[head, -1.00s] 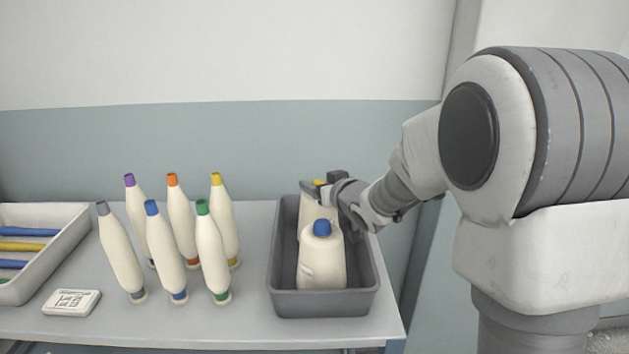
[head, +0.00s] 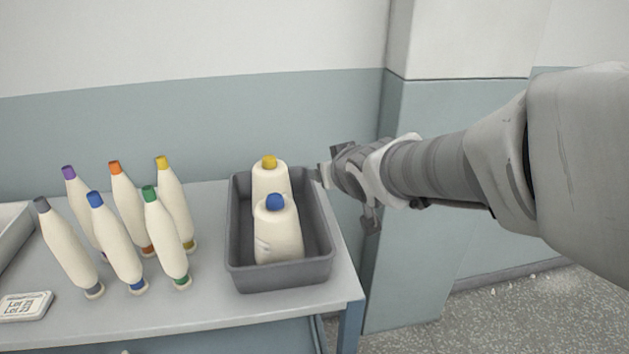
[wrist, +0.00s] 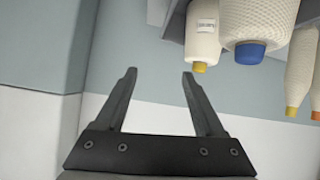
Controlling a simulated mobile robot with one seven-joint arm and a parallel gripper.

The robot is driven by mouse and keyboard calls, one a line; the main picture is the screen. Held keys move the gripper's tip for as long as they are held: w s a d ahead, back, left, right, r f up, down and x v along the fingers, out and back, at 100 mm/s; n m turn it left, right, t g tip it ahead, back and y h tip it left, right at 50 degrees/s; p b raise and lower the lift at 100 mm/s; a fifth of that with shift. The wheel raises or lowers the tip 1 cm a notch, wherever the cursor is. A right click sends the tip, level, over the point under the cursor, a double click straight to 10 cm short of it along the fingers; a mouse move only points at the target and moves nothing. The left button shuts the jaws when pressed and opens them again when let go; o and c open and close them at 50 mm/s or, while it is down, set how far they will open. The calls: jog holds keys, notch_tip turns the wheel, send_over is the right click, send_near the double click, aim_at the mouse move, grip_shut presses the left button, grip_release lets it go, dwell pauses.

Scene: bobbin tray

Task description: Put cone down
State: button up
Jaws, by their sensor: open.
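A cream cone with a yellow tip (head: 270,178) stands upright in the grey tray (head: 232,235), toward the back. A second cream cone with a blue tip (head: 279,228) stands in front of it and hides its lower part. Both also show in the wrist view, the yellow-tipped cone (wrist: 203,42) and the blue-tipped cone (wrist: 247,22). My gripper (head: 325,175) is out to the right of the tray, apart from both cones. In the wrist view its two fingers (wrist: 159,75) are spread with nothing between them.
Several slim cream bobbins with coloured ends (head: 117,240) stand left of the tray on the table (head: 205,308). A white label block (head: 25,306) lies at the front left, near a pale tray (head: 10,228). A wall corner rises behind my arm.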

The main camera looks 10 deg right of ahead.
jog(key=s+f+m+g, duration=0.1)
jog(key=s+g, duration=0.5)
jog(key=s, duration=1.6)
jog(key=shift+s+d+f+m, duration=0.25)
jog(key=shift+d+f+m, duration=0.05)
jog(key=shift+f, duration=0.35)
notch_tip(320, 180, up, 7)
jog(key=p, duration=0.6)
jog(key=shift+f+p, duration=0.15)
jog(key=shift+p, duration=0.15)
jog(key=c, duration=0.3)
jog(key=shift+a, duration=0.15)
jog(key=shift+c, duration=0.2)
